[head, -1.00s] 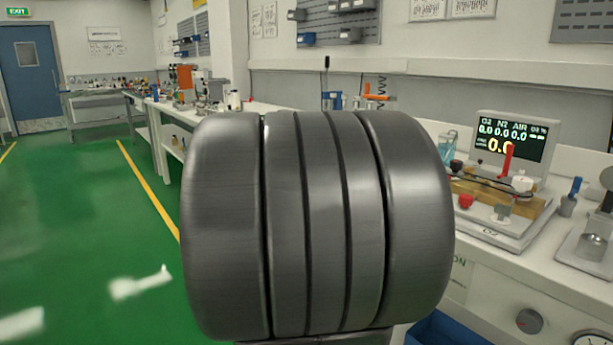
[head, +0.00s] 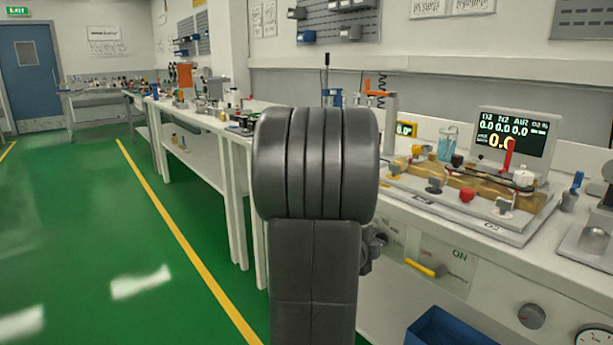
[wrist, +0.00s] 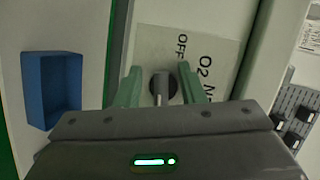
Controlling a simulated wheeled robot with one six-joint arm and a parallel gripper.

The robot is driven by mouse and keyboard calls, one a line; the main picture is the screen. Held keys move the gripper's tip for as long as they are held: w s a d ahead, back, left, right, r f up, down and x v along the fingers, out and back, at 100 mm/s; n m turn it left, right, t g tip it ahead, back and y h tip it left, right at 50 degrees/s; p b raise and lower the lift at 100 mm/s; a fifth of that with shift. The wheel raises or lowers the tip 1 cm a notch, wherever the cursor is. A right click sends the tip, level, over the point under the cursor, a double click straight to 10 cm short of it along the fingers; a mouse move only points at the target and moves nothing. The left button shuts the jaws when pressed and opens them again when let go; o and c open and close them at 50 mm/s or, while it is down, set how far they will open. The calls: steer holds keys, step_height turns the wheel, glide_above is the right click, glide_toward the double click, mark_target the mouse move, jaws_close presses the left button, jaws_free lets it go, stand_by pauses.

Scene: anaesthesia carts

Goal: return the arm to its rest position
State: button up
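My arm (head: 315,165) stands upright in the middle of the head view, dark grey and ribbed, and covers part of the bench behind it. In the wrist view my gripper (wrist: 158,72) shows two green fingers spread apart with nothing held between them. A dark round knob (wrist: 160,84) with a pale stem shows in the gap between the fingers, on a panel (wrist: 210,50) lettered "OFF" and "O2". It looks beyond the fingertips; I cannot tell how far. The fingers cannot be made out in the head view.
The bench at right carries a gas monitor (head: 513,142), a valve block (head: 465,185) and a glass beaker (head: 447,145). A yellow handle (head: 425,267) sits beside "ON" on its front. A blue bin (head: 452,328) is below. Green floor (head: 100,230) lies open at left.

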steer(key=shift+s+d+f+n+g+h+p, duration=0.1)
steer(key=shift+n+g+h+p, duration=0.6)
steer(key=shift+p, duration=2.05)
steer(key=shift+a+f+n+g+h+p, duration=0.15)
steer(key=shift+n+g+p, duration=1.05)
steer(key=shift+p, duration=1.55)
steer(key=shift+s+d+f+n+g+h+p, duration=0.15)
steer(key=shift+n+g+h+p, duration=0.25)
steer(key=shift+n+p, duration=1.7)
steer(key=shift+w+m+p, duration=0.1)
steer(key=shift+m+p, duration=0.5)
steer(key=shift+m, duration=0.1)
